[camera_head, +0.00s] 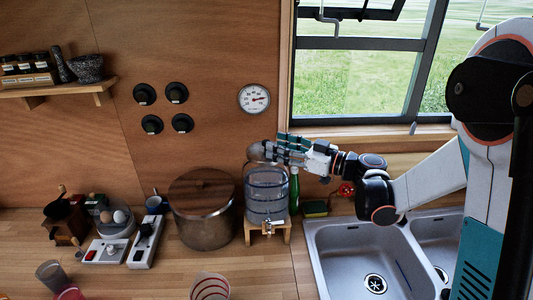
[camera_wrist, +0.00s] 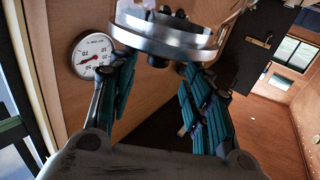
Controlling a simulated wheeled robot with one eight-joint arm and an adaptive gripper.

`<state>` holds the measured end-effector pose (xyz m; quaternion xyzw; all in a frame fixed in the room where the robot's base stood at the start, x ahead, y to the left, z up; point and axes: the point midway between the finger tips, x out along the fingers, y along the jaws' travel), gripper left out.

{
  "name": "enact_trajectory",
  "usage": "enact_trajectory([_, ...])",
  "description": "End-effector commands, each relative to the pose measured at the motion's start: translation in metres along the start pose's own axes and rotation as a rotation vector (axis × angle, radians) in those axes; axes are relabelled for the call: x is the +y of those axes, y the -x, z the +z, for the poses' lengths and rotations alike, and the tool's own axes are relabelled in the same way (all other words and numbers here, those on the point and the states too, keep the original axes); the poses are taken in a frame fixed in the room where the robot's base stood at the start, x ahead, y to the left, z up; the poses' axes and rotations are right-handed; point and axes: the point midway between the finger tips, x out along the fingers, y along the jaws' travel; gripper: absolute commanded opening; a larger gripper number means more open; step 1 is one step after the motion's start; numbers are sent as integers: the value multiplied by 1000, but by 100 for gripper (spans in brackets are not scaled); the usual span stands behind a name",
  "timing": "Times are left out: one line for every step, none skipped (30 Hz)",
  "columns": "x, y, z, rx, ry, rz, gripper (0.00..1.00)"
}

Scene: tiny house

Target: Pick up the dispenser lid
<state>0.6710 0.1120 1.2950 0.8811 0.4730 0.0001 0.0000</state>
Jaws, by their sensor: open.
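The dispenser (camera_head: 267,197) is a clear ribbed jar with a tap, on a small wooden stand left of the sink. The grey metal dispenser lid (camera_head: 258,152) shows at its top, partly hidden by my fingers. I cannot tell whether it rests flat on the jar. My gripper (camera_head: 280,150) comes in from the right at lid height.
A large steel pot (camera_head: 204,222) with a wooden lid stands close left of the dispenser. A green bottle (camera_head: 294,190) is close on its right, then the sink (camera_head: 355,245). A wall gauge (camera_head: 254,99) hangs above. Red-ringed glass (camera_head: 210,288) stands in front.

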Motion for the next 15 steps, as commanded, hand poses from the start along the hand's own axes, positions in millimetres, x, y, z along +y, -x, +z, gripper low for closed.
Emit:
enact_trajectory([0,-4,0,0,0,-1,45])
enact_trajectory([1,-6,0,0,0,-1,45])
enact_trajectory([1,-11,0,0,0,-2,45])
enact_trajectory([1,-15,0,0,0,-2,45])
enact_trajectory([2,-19,1,0,0,-3,45])
enact_trajectory([2,-25,1,0,0,-3,45])
enact_trajectory([3,-30,1,0,0,-3,45])
enact_trajectory([3,-34,1,0,0,-3,45])
enact_trajectory([2,-40,1,0,0,-3,45])
enact_trajectory([2,-44,1,0,0,-2,45])
enact_trajectory([3,-46,1,0,0,-2,45])
enact_trajectory([3,-49,0,0,0,-1,45])
enact_trajectory([3,-50,0,0,0,-1,45])
enact_trajectory([3,-50,0,0,0,-1,45])
enact_trajectory([3,-50,0,0,0,0,45])
